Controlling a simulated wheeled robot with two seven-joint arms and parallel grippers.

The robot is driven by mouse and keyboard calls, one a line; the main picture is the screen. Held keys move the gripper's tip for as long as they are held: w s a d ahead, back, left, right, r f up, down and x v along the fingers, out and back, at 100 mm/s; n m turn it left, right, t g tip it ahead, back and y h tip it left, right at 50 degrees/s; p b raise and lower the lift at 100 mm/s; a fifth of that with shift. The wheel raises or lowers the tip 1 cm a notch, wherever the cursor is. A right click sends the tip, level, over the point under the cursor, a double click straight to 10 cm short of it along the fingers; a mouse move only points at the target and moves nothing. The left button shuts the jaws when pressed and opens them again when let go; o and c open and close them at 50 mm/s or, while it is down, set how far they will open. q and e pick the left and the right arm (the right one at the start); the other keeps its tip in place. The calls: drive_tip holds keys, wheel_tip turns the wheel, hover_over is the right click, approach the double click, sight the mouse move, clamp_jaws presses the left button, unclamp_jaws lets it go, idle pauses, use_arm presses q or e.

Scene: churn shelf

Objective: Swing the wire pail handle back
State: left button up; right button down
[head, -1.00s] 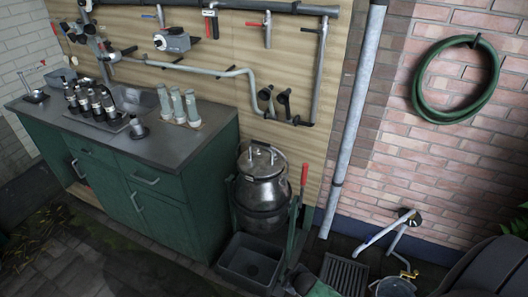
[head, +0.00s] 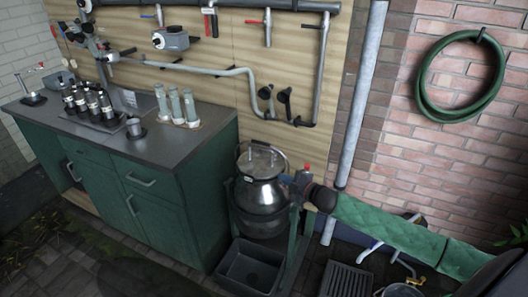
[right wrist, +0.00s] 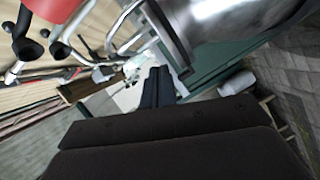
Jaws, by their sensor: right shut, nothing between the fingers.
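A steel churn-like pail (head: 260,203) stands in a green frame right of the green cabinet. A thin wire handle (head: 279,152) arcs over its lid, and the lid carries metal grips. My right gripper (head: 283,179) reaches in from the right, beside the pail's upper right side; its fingers are small and partly hard to make out. In the right wrist view, the right gripper's dark fingers (right wrist: 158,86) are together and empty, with the pail's shiny body (right wrist: 225,18) above. Bent metal bars show to their upper left. Whether the gripper touches the pail is unclear. My left gripper is out of view.
A red-tipped lever (head: 307,168) stands close beside my right wrist; its red grip (right wrist: 45,8) looms in the wrist view. A grey basin (head: 250,268) sits below the pail. A vertical pipe (head: 358,110) rises behind my arm. A grate (head: 347,279) lies at lower right.

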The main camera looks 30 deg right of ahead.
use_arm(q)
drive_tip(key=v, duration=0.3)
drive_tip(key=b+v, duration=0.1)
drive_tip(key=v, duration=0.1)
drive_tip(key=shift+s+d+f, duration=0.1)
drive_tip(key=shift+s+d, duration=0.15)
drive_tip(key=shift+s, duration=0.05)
use_arm(e)
wheel_tip(320, 180, up, 8)
drive_tip(key=a+n+y, duration=0.1)
drive_tip(key=n+y, duration=0.1)
drive_tip(key=n, duration=0.2)
drive_tip(key=shift+r+y, duration=0.2)
drive_tip(key=shift+y, duration=0.2)
drive_tip(key=shift+w+a, duration=0.15)
drive_tip(key=shift+w, duration=0.05)
use_arm(q)
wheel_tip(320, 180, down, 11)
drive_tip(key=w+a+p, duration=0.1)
drive_tip(key=p, duration=0.3)
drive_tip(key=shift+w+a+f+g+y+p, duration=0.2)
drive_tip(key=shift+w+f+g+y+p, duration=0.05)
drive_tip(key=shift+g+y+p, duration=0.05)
use_arm(e)
drive_tip(key=shift+w+a+f, duration=0.25)
drive_tip(key=shift+w, duration=1.65)
drive_tip(key=shift+w+a+f, duration=0.2)
drive_tip(key=shift+w, duration=1.65)
drive_tip(key=shift+w+a+f, duration=0.25)
drive_tip(key=shift+w, duration=1.65)
